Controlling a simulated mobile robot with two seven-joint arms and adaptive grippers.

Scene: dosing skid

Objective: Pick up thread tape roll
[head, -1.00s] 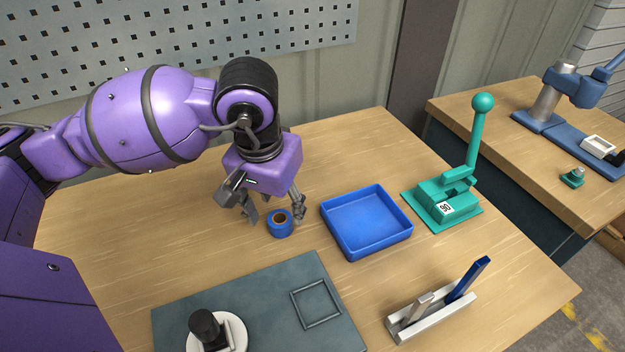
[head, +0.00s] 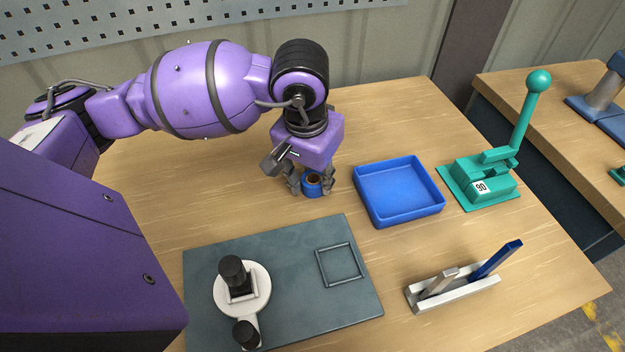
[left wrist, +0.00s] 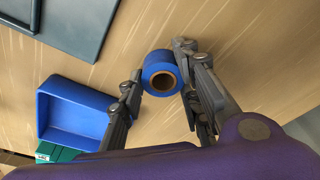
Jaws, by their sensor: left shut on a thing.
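The thread tape roll (head: 312,185) is a small blue roll with a brown core. It sits between the fingers of my left gripper (head: 311,187), which points down at the wooden table. In the left wrist view the blue roll (left wrist: 161,75) has one finger on each side, and the left gripper (left wrist: 160,84) is shut on it. I cannot tell whether the roll still touches the table. My right gripper is not in view.
A blue tray (head: 399,190) is just right of the roll. A green lever press (head: 485,178) stands beyond it. A grey mat (head: 290,300) with a white fixture (head: 242,290) lies in front. A slotted holder (head: 452,292) is at front right.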

